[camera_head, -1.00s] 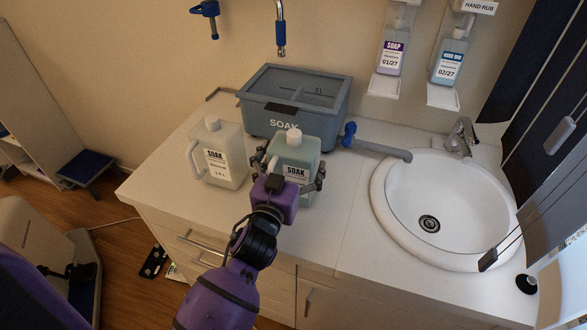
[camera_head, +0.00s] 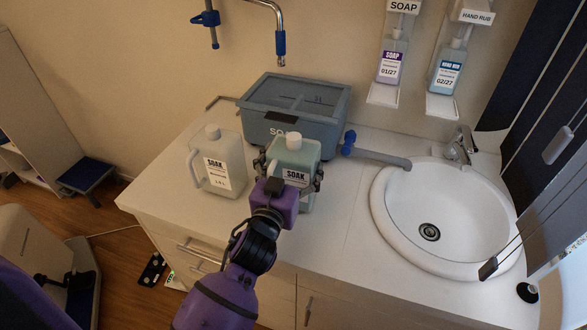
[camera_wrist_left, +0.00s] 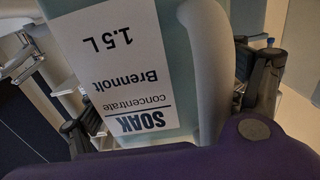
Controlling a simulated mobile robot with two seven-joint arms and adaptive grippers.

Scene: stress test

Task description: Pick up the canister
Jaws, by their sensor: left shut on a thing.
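A pale green canister (camera_head: 295,152) with a white cap and a SOAK label stands over the counter in front of the grey tub. My left gripper (camera_head: 290,180) is shut on it, with one finger on each side. In the left wrist view the canister's label (camera_wrist_left: 115,70) reads SOAK concentrate, upside down, and its handle fills the middle; the gripper fingers (camera_wrist_left: 170,105) show at both sides. A second, whitish canister (camera_head: 219,162) with a SOAK label stands on the counter just to the left. I cannot tell whether the held canister touches the counter. My right gripper is not in view.
The grey SOAK tub (camera_head: 294,108) stands behind the canisters, with a tap pipe (camera_head: 375,156) at its right. A white sink (camera_head: 447,215) is at the right of the counter (camera_head: 345,225). Soap (camera_head: 391,62) and hand rub (camera_head: 447,70) dispensers hang on the wall.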

